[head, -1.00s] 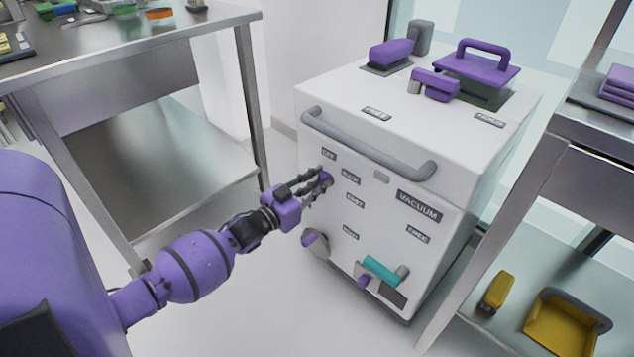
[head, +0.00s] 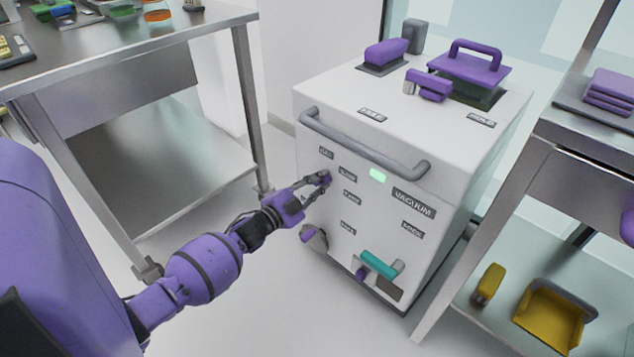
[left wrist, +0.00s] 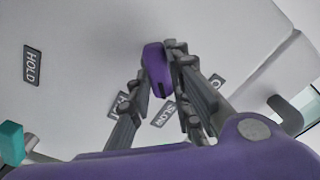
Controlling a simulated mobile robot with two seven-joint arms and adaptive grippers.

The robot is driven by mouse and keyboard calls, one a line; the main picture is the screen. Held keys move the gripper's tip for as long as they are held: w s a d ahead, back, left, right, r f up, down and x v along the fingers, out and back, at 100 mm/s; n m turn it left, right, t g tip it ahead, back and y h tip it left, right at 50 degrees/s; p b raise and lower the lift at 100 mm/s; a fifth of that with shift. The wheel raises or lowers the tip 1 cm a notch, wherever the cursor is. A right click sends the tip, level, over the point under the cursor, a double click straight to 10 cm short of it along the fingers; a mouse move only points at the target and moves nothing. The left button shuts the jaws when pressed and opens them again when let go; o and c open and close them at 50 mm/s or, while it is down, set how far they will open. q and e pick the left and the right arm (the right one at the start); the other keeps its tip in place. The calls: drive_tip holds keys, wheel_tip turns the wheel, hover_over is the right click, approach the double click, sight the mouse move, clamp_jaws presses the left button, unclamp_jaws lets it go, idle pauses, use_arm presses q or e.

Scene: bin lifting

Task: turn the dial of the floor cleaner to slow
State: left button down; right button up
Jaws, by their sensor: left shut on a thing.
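The floor cleaner (head: 440,165) is a white box with a grey handle bar across its front. Its small purple dial (head: 327,180) is on the upper left of the front panel, beside the OFF, SLOW (head: 347,174) and FAST labels. My left gripper (head: 319,184) is shut on the dial, one finger on each side. In the left wrist view the dial (left wrist: 156,70) shows between the fingers, and its dark-marked end points toward the SLOW label (left wrist: 163,113). A small light (head: 378,175) on the front glows green. My right gripper is not in view.
A steel table (head: 130,60) stands at the left and a shelf (head: 590,140) at the right. Lower on the cleaner's front are a teal lever (head: 380,264) and a round knob (head: 314,238). Purple-handled parts (head: 468,65) sit on its top.

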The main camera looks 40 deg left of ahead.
use_arm(q)
drive_tip(key=shift+m, duration=0.3)
drive_tip(key=c, duration=1.6)
unclamp_jaws()
drive_tip(key=s, duration=0.8)
drive_tip(key=s+a, duration=0.1)
drive_tip(key=s, duration=0.3)
